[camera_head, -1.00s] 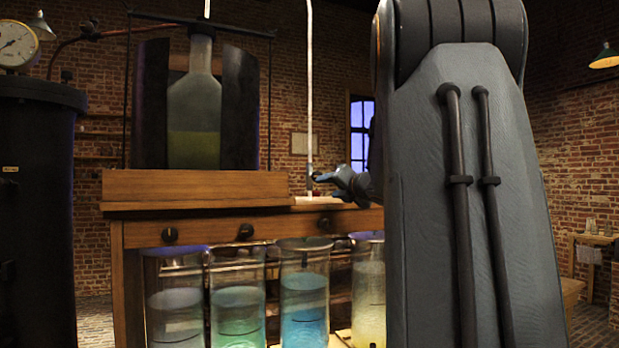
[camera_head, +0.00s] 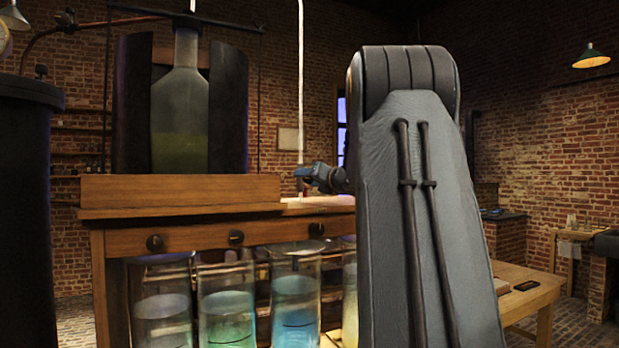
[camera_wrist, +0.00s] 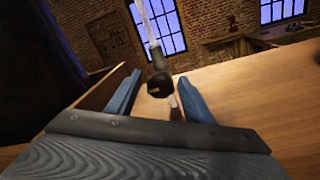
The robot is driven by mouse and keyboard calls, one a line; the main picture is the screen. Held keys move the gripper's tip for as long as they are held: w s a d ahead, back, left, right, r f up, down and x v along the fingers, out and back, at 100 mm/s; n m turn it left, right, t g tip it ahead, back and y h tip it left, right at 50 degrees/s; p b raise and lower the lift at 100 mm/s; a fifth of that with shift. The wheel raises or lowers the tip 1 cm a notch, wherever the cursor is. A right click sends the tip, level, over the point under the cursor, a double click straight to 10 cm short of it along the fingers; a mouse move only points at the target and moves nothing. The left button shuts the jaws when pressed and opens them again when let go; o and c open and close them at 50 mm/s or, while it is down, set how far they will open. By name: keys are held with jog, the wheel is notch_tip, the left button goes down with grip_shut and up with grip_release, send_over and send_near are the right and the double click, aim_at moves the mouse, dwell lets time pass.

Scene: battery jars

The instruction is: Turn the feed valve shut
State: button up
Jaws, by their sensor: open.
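The feed valve appears to be the dark fitting (camera_wrist: 160,84) at the lower end of a pale vertical pipe (camera_wrist: 147,22); a small pale stub shows below it. My gripper (camera_wrist: 159,78) is open, with one blue finger to each side of the fitting in the wrist view. I see no finger touching it, and cannot tell how deep it sits between them. In the head view my gripper (camera_head: 303,177) is at the foot of the pipe (camera_head: 300,85), above the right end of the wooden bench (camera_head: 185,228). The fitting is too small there to make out.
A large glass bottle (camera_head: 180,110) stands between dark panels on the bench. Several glass jars of coloured liquid, one blue (camera_head: 295,300), stand below. A dark tank (camera_head: 25,200) is at the left. A low wooden table (camera_head: 530,297) is at the right.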

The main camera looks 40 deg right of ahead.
jog(key=shift+c, duration=0.2)
jog(key=c, duration=1)
jog(key=shift+m, duration=0.3)
jog(key=m, duration=0.3)
jog(key=shift+m, duration=0.3)
jog(key=m, duration=0.4)
jog(key=shift+m+t, duration=0.3)
jog(key=m+h+p, duration=0.1)
jog(key=m, duration=0.4)
jog(key=shift+r+m+p, duration=0.1)
jog(key=shift+m+p, duration=0.9)
jog(key=shift+m, duration=1.5)
jog(key=shift+h, duration=0.4)
